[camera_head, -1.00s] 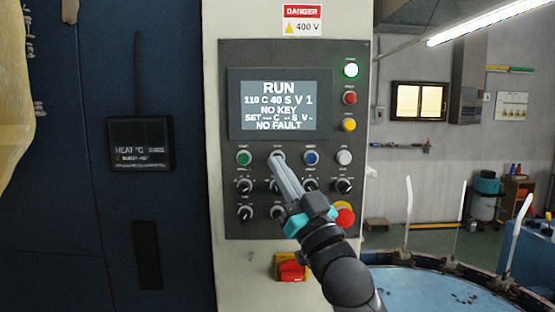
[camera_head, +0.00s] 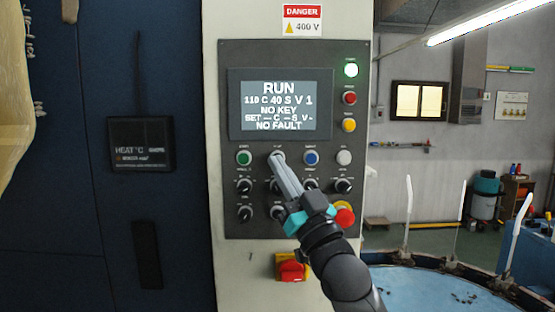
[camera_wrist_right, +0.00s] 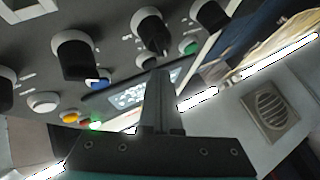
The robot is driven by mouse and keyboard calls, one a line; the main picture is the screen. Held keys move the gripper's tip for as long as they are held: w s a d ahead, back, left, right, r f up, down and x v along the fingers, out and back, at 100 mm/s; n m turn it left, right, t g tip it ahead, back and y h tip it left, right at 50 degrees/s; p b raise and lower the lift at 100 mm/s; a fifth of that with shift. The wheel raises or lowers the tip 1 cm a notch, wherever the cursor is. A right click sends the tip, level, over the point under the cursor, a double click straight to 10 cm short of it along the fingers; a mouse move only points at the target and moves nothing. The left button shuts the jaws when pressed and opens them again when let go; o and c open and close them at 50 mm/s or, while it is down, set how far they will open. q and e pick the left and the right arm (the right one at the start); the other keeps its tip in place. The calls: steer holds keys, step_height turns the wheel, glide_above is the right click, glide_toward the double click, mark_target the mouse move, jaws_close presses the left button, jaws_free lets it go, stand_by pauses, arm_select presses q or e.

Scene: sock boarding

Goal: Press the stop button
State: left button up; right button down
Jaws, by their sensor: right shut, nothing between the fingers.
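The control panel (camera_head: 350,215) fills the middle of the head view. In its button row, a button with a pale ring (camera_head: 279,153) sits between the green button (camera_head: 244,158) and the blue button (camera_head: 311,158); its label is too small to read. My right gripper (camera_head: 274,160) is shut and empty, with its tip at that button and covering most of it. In the right wrist view, the shut fingers (camera_wrist_right: 160,74) end right by the same ringed button (camera_wrist_right: 145,60). I cannot tell whether they touch. My left gripper is not in view.
The screen (camera_head: 280,105) reads RUN and NO FAULT. Several black knobs (camera_head: 343,186) lie below the button row. A red mushroom button (camera_head: 345,217) is partly behind my right gripper. A red-and-yellow switch (camera_head: 291,269) is below the panel. A lit green lamp (camera_head: 351,70) is at upper right.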

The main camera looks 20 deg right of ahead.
steer(key=shift+w+d, duration=0.15)
steer(key=shift+w, duration=0.3)
stand_by(0.3)
steer(key=shift+s, duration=0.2)
steer(key=shift+s+a+p, duration=0.25)
steer(key=shift+s+p, duration=0.1)
steer(key=shift+s, duration=0.3)
steer(key=s+p, duration=0.1)
steer(key=s, duration=0.1)
steer(key=s+a, duration=0.1)
steer(key=s, duration=0.1)
steer(key=shift+s+a+p, duration=0.2)
steer(key=shift+s+p, duration=0.15)
steer(key=shift+s, duration=0.05)
stand_by(0.5)
